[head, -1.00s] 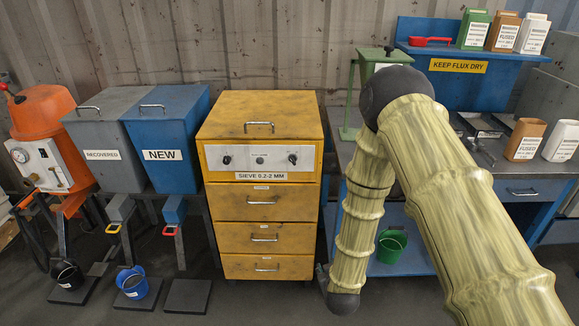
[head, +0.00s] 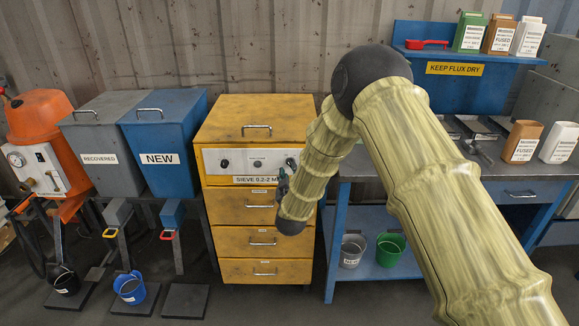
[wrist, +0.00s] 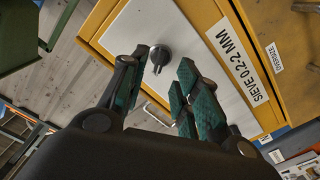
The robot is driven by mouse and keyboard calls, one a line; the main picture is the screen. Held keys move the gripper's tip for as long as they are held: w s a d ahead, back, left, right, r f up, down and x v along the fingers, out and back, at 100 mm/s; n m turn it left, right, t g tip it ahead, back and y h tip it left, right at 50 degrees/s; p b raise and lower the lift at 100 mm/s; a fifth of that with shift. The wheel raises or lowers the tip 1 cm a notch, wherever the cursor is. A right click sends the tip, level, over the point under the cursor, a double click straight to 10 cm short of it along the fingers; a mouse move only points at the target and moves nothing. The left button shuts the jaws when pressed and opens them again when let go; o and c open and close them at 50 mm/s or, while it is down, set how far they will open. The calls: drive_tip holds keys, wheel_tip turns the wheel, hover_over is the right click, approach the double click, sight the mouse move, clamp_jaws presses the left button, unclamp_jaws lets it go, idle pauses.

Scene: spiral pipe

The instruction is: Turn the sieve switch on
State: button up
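The yellow sieve cabinet (head: 255,115) has a pale control panel (head: 240,160) labelled "SIEVE 0.2-2 MM". The panel has a dark left knob (head: 224,164), a small middle button (head: 257,163) and a dark right knob (head: 291,162). My gripper (head: 284,180) is in front of the panel's lower right, close to the right knob. In the wrist view, my gripper (wrist: 162,75) is open, its two fingers apart. A black knob (wrist: 161,54) shows just beyond and between the fingertips, with no clear contact. The lettering above the knobs is too small to read.
A blue bench (head: 330,240) stands right of the cabinet, with a grey bucket (head: 351,252) and a green bucket (head: 391,250) on its lower shelf. Grey and blue bins (head: 165,125) stand to the left.

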sight(290, 165)
drive_tip(key=shift+w+p, duration=0.3)
drive_tip(key=shift+w, duration=2.1)
drive_tip(key=c, duration=0.7)
drive_tip(key=shift+a, duration=0.1)
